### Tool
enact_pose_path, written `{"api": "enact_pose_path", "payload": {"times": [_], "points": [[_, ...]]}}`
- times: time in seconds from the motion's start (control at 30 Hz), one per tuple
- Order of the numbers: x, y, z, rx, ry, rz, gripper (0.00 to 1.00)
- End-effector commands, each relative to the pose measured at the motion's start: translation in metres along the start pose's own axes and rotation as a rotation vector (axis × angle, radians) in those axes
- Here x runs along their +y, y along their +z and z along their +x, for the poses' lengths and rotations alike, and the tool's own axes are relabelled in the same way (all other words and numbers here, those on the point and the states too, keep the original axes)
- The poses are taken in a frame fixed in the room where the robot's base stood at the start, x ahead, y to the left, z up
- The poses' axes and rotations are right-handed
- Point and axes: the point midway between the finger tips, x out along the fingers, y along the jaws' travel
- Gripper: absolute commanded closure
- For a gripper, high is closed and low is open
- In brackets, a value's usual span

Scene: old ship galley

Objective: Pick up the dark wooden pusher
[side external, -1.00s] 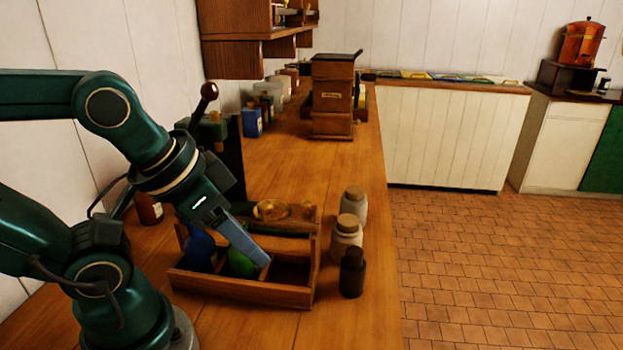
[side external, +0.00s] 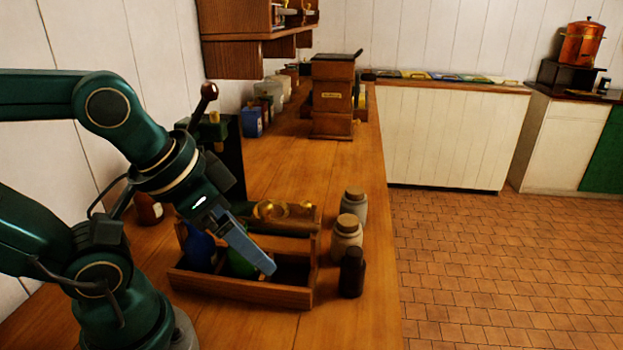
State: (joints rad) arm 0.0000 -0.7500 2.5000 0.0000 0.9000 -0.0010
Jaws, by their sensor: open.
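My gripper (side external: 262,262) reaches down to the right over a wooden tray with compartments (side external: 240,291). Its jaws are open, with the tips over the tray's front part; I cannot tell whether they touch anything. No dark wooden pusher can be made out for certain. A dark wooden rod with a round knob (side external: 208,92) rises behind my wrist, and its lower end is hidden. In the tray, a blue bottle (side external: 200,248) and a green item (side external: 240,264) show beside the fingers. The right front compartment is dark, and its contents cannot be told.
A brass item (side external: 270,209) lies at the tray's back. Two pale jars (side external: 347,238) (side external: 353,204) and a dark bottle (side external: 352,272) stand close to its right. A wooden box (side external: 333,95) stands farther back. The counter between is clear; its right edge drops to the floor.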

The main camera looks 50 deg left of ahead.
Motion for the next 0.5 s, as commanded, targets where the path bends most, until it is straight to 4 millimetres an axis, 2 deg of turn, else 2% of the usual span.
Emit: {"api": "enact_pose_path", "payload": {"times": [0.07, 0.17, 0.33, 0.5], "points": [[0.0, -0.002, -0.002, 0.002, 0.0, -0.013, 0.1], [0.0, -0.015, -0.009, 0.025, 0.0, -0.025, 0.1], [0.001, -0.05, -0.013, -0.002, 0.003, -0.05, 0.1], [0.004, -0.085, -0.001, -0.068, 0.004, -0.07, 0.1]]}}
